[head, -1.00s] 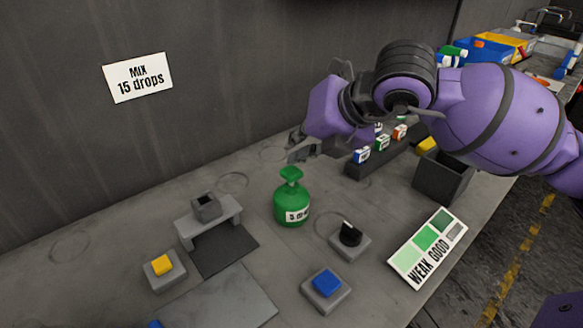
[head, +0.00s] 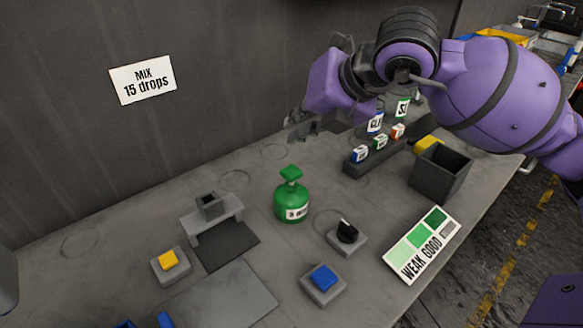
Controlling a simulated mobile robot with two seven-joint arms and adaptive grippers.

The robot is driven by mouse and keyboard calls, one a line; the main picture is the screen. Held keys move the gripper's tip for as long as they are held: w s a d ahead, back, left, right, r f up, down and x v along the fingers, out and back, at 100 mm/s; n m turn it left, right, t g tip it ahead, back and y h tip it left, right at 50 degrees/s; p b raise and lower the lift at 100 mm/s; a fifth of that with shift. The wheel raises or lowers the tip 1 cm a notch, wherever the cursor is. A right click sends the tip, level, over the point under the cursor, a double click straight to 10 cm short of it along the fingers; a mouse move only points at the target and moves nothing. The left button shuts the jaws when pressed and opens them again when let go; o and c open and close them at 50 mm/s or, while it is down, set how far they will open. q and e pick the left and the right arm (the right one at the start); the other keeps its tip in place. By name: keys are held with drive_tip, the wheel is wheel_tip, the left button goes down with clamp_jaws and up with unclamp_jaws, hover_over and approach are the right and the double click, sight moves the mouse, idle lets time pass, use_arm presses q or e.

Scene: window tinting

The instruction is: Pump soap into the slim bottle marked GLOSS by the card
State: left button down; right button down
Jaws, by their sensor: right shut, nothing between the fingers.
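A bottle with a white label whose visible letters read "GL" (head: 375,123) stands at the back, partly hidden behind my right arm. Another labelled bottle (head: 403,108) is beside it, its label starting with S. A green bottle with a pump-like top (head: 291,203) stands in mid-table; its label is only partly legible. The wall card (head: 143,80) reads "MIX 15 drops". My right gripper (head: 296,130) is shut and empty, raised behind the green bottle and left of the GL bottle, touching neither. My left gripper is not clearly visible.
A rack with small labelled blocks (head: 350,170) and a dark open bin (head: 440,172) stand at right. A WEAK/GOOD colour card (head: 415,262), a black knob (head: 347,231), a blue button (head: 323,277), a yellow button (head: 168,260) and a small grey stand (head: 212,212) surround the green bottle.

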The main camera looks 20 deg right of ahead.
use_arm(q)
drive_tip(key=shift+s, duration=0.2)
drive_tip(key=shift+s+a+f, duration=0.1)
drive_tip(key=shift+s+f, duration=0.05)
drive_tip(key=shift+s, duration=0.2)
drive_tip(key=shift+w, duration=0.55)
drive_tip(key=shift+s, duration=0.1)
